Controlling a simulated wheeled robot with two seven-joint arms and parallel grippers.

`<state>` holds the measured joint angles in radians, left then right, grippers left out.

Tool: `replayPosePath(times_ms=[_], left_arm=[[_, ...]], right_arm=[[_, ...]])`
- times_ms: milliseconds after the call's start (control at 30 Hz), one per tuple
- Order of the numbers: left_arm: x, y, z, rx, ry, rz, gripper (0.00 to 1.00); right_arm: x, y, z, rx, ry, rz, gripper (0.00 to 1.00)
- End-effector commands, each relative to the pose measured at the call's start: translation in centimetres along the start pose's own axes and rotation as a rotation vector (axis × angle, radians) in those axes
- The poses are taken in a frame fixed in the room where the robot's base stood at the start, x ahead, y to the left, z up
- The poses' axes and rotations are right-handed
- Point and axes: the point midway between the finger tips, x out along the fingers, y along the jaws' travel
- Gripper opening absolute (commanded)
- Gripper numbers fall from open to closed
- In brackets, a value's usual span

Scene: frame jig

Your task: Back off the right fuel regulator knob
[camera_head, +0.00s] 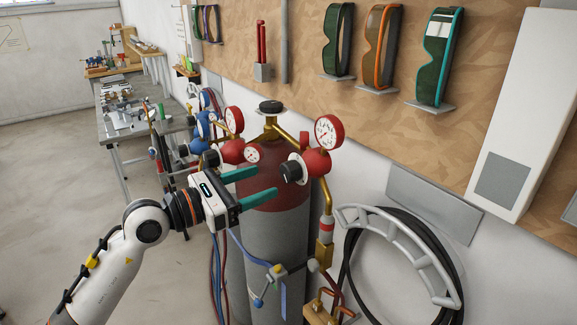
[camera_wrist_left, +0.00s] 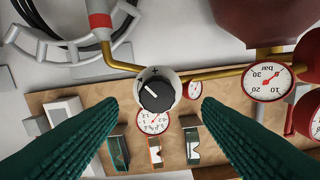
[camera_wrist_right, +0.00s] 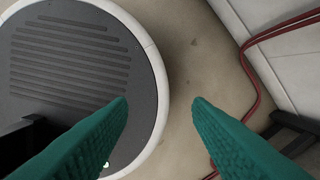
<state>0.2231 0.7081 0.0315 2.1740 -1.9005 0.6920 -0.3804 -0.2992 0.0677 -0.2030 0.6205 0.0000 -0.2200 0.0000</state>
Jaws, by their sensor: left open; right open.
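The right red fuel regulator (camera_head: 316,162) sits on the brass pipe beside the red-topped cylinder, with a red-rimmed gauge (camera_head: 329,132) above it. Its black knob (camera_head: 291,172) faces my left gripper. My left gripper (camera_head: 265,181) is open with green fingers, just short of the knob and apart from it. In the left wrist view the knob (camera_wrist_left: 156,95) appears midway between the fingertips, with a pale pointer line on its face and a marked pale ring behind it. My right gripper (camera_wrist_right: 160,100) is open and empty, low over the floor, and is out of the head view.
The cylinder (camera_head: 273,235) stands below the regulators. Another red regulator (camera_head: 233,151) and blue ones are to the left. A coiled black hose (camera_head: 350,270) hangs on a white wall rack at right. A round dark base (camera_wrist_right: 60,75) lies below my right gripper.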

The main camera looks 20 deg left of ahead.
Motion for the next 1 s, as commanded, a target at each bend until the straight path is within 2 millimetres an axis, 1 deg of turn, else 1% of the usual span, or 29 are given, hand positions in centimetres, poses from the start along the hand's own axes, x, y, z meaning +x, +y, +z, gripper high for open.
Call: replayPosePath(times_ms=[33,100,200,333,500,767,800,867,1000], left_arm=[[1.2,0.0,-0.7,-0.002,0.004,0.002,0.59],[2.6,0.0,-0.6,-0.004,0.004,0.001,0.59],[4.5,0.0,-0.5,-0.005,0.002,0.003,0.59],[6.2,0.0,-0.3,-0.004,0.002,0.001,0.59],[7.4,0.1,-0.1,-0.002,0.001,0.001,0.59],[7.5,0.1,0.0,-0.002,0.000,0.001,0.59],[7.5,0.1,0.0,-0.002,0.000,0.001,0.58],[7.5,0.1,0.0,-0.002,0.000,0.001,0.48],[7.5,0.1,0.0,-0.002,0.000,0.001,0.25]], right_arm=[[-1.0,0.0,0.1,-0.001,0.000,0.000,0.46],[-1.5,-0.1,0.1,-0.001,0.001,-0.001,0.46],[-2.1,-0.5,0.0,-0.003,0.002,-0.006,0.46],[-2.7,-0.9,0.0,-0.004,0.003,-0.011,0.46],[-2.9,-1.2,0.0,-0.003,0.004,-0.014,0.46],[-2.9,-1.2,-0.1,-0.001,0.004,-0.014,0.46],[-2.9,-1.2,-0.1,-0.001,0.004,-0.014,0.46],[-2.9,-1.2,-0.1,-0.001,0.004,-0.014,0.46],[-2.9,-1.2,-0.1,-0.001,0.004,-0.014,0.46]])
